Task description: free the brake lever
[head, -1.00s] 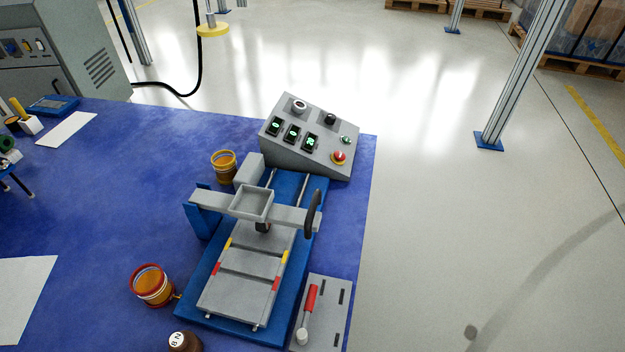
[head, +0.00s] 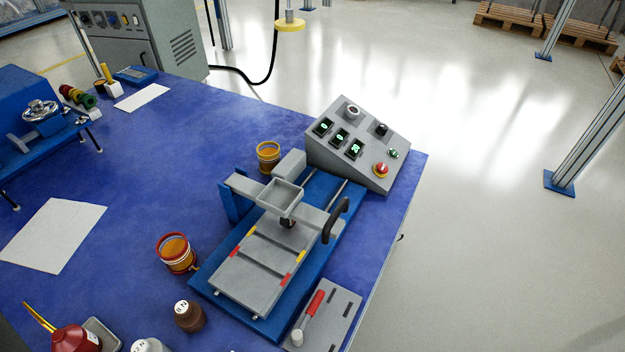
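A lever with a red grip (head: 314,303) and a pale round end lies over a grey slotted plate (head: 342,304) at the table's front right edge. Next to it a blue-based test rig (head: 213,287) carries grey sliding plates (head: 258,262), a crossbar with a small square tray (head: 280,197), and a dark curved handle (head: 336,221) standing at the bar's right end. I cannot tell for certain which of the two is the brake lever. Neither of my grippers is in view.
A sloped control box (head: 358,143) stands behind the rig. The blue tabletop (head: 125,205) is clear around a white sheet (head: 52,235).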

